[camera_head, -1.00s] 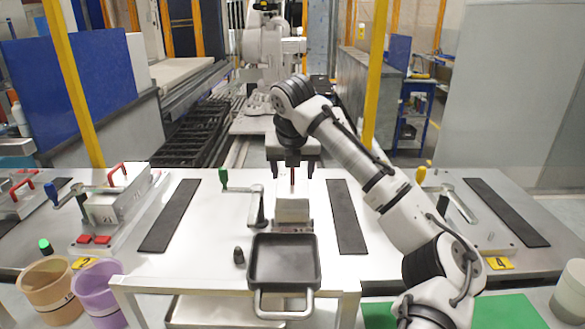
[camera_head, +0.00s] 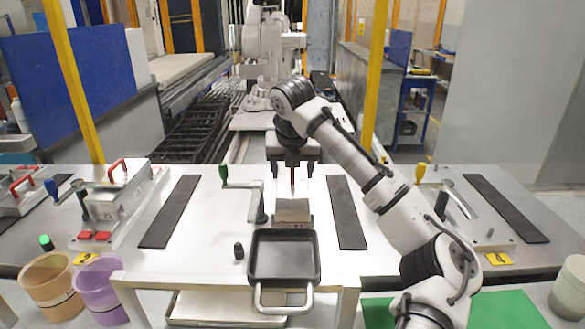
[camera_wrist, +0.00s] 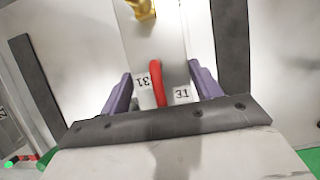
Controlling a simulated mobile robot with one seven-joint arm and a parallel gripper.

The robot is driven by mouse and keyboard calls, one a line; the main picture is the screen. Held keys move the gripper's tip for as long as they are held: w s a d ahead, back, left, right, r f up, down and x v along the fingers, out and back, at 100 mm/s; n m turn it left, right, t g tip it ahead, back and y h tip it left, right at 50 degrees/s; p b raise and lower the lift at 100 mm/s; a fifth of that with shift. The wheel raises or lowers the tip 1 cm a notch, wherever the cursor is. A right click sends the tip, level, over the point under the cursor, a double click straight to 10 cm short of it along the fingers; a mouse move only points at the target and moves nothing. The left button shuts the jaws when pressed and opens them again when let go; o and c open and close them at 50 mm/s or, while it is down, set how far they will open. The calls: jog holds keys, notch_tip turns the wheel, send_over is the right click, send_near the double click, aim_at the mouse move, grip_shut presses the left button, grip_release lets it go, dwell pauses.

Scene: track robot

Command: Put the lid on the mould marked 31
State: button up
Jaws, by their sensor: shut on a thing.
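My gripper (camera_head: 293,170) points down over the middle of the white table. In the wrist view its two purple-grey fingers (camera_wrist: 160,90) are shut on a red handle (camera_wrist: 157,80), which I take to be the lid's. A pale plate (camera_wrist: 152,45) lies around and beyond the handle. In the head view a grey-brown block (camera_head: 293,212) stands just below the gripper. I cannot tell whether lid and mould touch.
A dark tray (camera_head: 285,257) with a front handle stands close in front of the block. A green-knobbed lever (camera_head: 260,203) is to its left. Black strips (camera_head: 170,212) lie on both sides. Another clamped mould (camera_head: 118,195) stands on the left.

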jog(key=shift+r, duration=0.1)
jog(key=o, duration=1.5)
jog(key=shift+c, duration=0.2)
